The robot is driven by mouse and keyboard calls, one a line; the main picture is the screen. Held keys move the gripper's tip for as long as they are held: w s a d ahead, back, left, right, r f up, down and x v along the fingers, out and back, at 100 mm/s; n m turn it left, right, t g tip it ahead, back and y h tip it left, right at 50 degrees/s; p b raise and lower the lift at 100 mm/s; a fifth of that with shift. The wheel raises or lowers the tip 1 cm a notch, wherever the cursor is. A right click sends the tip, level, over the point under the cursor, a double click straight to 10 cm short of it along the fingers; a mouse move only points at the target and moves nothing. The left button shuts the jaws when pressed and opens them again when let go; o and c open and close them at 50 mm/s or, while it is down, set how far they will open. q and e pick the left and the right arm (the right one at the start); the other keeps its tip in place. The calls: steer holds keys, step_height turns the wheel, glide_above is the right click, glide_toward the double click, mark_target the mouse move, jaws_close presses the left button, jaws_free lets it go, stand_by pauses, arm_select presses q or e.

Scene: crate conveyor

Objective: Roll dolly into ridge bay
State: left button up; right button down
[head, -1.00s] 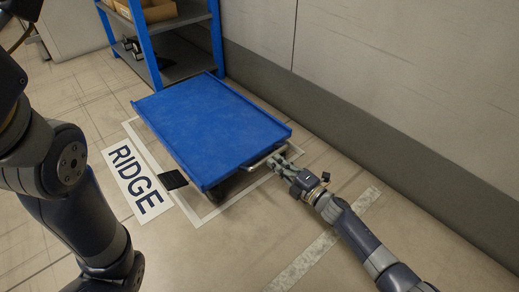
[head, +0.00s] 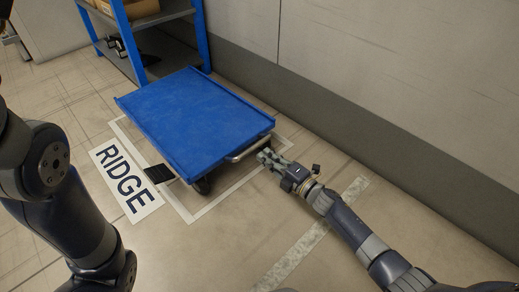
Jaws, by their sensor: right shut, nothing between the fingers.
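The blue dolly (head: 195,118) stands within the white-outlined floor bay (head: 208,207), with a border line visible along its front and right. The RIDGE floor sign (head: 126,178) lies along the bay's left side. The dolly's metal handle (head: 248,148) is on its near right end, and a dark wheel (head: 202,186) shows below its near corner. My right gripper (head: 265,157) is shut and empty, just beside the handle at its right end; whether it touches the handle is unclear. My left arm shows at the left, but its gripper is not in the picture.
A blue-framed shelf (head: 204,38) with boxes stands just behind the dolly. The wall (head: 400,80) runs along the right. A small black pad (head: 158,173) lies between the sign and the dolly. A worn floor strip (head: 315,235) crosses the clear floor in front.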

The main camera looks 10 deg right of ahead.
steer(key=p+v, duration=0.2)
steer(key=v, duration=0.5)
steer(key=shift+s, duration=0.2)
steer(key=shift+d, duration=0.15)
